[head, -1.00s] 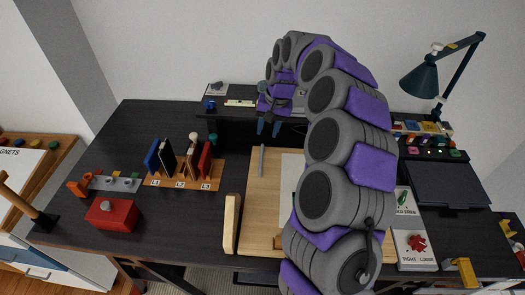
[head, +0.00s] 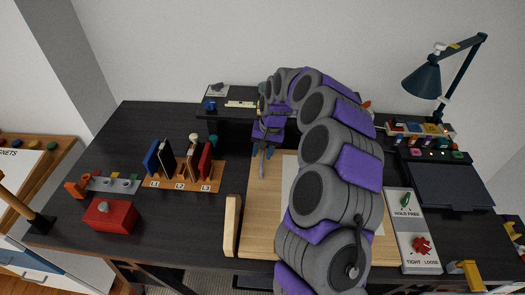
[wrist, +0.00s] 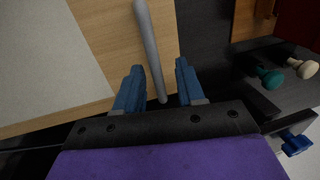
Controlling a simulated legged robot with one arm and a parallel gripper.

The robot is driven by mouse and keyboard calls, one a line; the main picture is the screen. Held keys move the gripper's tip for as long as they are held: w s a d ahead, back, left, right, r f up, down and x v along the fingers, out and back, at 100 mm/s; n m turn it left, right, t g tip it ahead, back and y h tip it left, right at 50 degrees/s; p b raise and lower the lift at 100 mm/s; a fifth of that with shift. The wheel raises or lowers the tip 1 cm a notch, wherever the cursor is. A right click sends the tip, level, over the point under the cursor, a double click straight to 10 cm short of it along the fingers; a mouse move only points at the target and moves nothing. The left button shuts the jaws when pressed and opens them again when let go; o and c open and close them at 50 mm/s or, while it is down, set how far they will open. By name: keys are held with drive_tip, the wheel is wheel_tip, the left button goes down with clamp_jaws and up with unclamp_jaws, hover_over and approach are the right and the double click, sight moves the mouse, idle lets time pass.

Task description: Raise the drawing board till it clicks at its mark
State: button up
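The light wood drawing board (head: 262,220) lies on the dark desk with pale paper on it; my arm hides much of its right side. A grey bar (head: 262,168) runs along its far left part and also shows in the wrist view (wrist: 148,45). My gripper (head: 264,152) is over the board's far left corner. In the wrist view its blue fingers (wrist: 158,85) are apart, with the bar's end appearing between them; I cannot tell whether they touch it. A panel right of the board has a green knob (head: 405,202) marked HOLD/FREE and a red knob (head: 421,246) marked TIGHT/LOOSE.
A wooden block (head: 232,225) stands at the board's left edge. A rack of upright slabs (head: 185,180) and a red box (head: 111,215) are further left. A dark shelf (head: 225,118) lies behind the gripper. A lamp (head: 423,82) stands at the back right.

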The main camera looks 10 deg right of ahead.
drive_tip(key=shift+d, duration=0.35)
drive_tip(key=c, duration=0.5)
clamp_jaws()
drive_tip(key=shift+a, duration=0.1)
drive_tip(key=s+a+r+t+h, duration=0.1)
drive_tip(key=s+r+t, duration=0.2)
drive_tip(key=r, duration=0.7)
drive_tip(key=shift+s+a+r+t, duration=0.15)
drive_tip(key=shift+s+t, duration=0.15)
drive_tip(key=shift+s, duration=0.25)
drive_tip(key=o, duration=0.6)
unclamp_jaws()
drive_tip(key=shift+a, duration=0.1)
drive_tip(key=shift+c, duration=0.2)
drive_tip(key=p+v, duration=0.3)
drive_tip(key=v, duration=1.4)
